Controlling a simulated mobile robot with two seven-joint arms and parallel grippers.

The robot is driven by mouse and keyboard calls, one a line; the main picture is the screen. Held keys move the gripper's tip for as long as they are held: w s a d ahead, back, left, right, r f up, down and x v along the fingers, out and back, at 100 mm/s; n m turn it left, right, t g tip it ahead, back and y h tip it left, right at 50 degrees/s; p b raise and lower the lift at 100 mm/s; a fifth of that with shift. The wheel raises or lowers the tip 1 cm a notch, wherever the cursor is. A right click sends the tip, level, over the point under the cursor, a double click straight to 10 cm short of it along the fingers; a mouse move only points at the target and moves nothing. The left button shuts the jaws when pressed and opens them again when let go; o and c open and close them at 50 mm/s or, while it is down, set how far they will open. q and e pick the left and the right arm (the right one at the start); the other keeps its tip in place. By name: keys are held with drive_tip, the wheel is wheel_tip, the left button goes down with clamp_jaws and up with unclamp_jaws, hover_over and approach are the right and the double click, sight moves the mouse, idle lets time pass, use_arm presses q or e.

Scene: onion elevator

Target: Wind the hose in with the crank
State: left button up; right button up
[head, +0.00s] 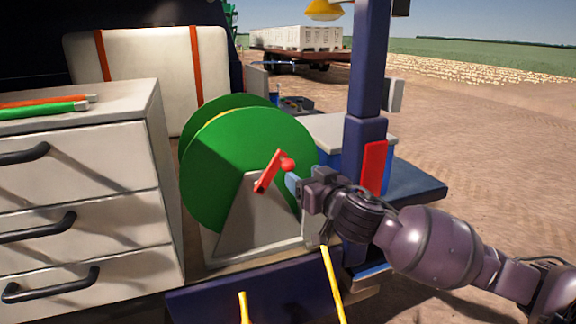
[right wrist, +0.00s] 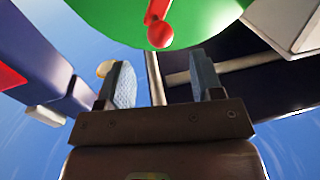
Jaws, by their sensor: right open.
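A green reel (head: 225,150) stands on a grey bracket (head: 250,225), with a thin yellow band, perhaps hose, showing at its rim. Its red crank (head: 267,178) slants up to the right and ends in a round red knob (head: 288,163). My right gripper (head: 293,180) is open and empty, with its fingertips close to the knob from the lower right. In the right wrist view the knob (right wrist: 160,35) is just ahead of the gap between the two blue-grey fingers (right wrist: 166,72), not clasped. My left gripper is out of view.
A white drawer cabinet (head: 80,190) stands left of the reel with green and orange sticks on top. A dark blue post (head: 368,90) with a red panel (head: 374,165) rises to the right, near my right forearm. Yellow bars or hose (head: 333,285) show below.

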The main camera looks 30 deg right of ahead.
sight(292, 168)
drive_tip(key=shift+w+d, duration=0.15)
drive_tip(key=shift+w, duration=1.75)
drive_tip(key=shift+w+d, duration=0.15)
drive_tip(key=shift+w, duration=1.75)
drive_tip(key=shift+c, duration=0.2)
clamp_jaws()
